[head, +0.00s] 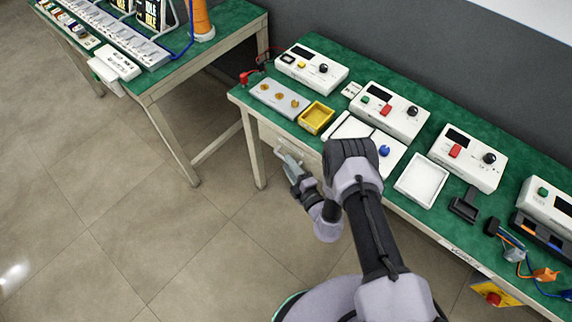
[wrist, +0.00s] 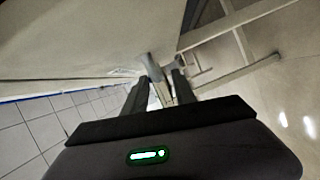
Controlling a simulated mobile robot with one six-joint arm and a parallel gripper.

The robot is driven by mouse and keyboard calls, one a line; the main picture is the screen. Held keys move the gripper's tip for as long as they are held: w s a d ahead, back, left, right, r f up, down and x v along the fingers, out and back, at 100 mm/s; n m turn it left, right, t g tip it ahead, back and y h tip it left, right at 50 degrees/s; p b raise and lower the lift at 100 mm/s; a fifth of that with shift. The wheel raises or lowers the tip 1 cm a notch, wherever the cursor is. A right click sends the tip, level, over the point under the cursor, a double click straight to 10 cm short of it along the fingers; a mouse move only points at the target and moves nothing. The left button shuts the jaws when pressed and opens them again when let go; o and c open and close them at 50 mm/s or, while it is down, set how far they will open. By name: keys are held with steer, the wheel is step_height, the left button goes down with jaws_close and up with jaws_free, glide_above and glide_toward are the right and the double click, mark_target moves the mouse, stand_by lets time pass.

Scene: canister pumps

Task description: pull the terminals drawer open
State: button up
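The drawer (head: 272,137) is under the left end of the right-hand green bench; its pale front is partly hidden by my arm. I cannot read a label on it. My gripper (head: 288,162) is in front of the drawer front, low beside the bench edge. In the wrist view my gripper (wrist: 161,76) has its two dark fingers apart. A grey piece that looks like a handle (wrist: 153,66) shows at the fingertips, near a pale panel (wrist: 80,40). I cannot tell whether the fingers touch it.
The right-hand bench (head: 330,85) carries white control boxes, a yellow tray (head: 316,117) and a white tray (head: 422,182). A bench leg (head: 254,150) stands just left of my gripper. A second green bench (head: 228,22) stands at the upper left. The tiled floor between is clear.

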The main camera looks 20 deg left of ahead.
steer(key=shift+b+x, duration=0.35)
steer(key=shift+x, duration=0.95)
steer(key=shift+c, duration=0.2)
jaws_close()
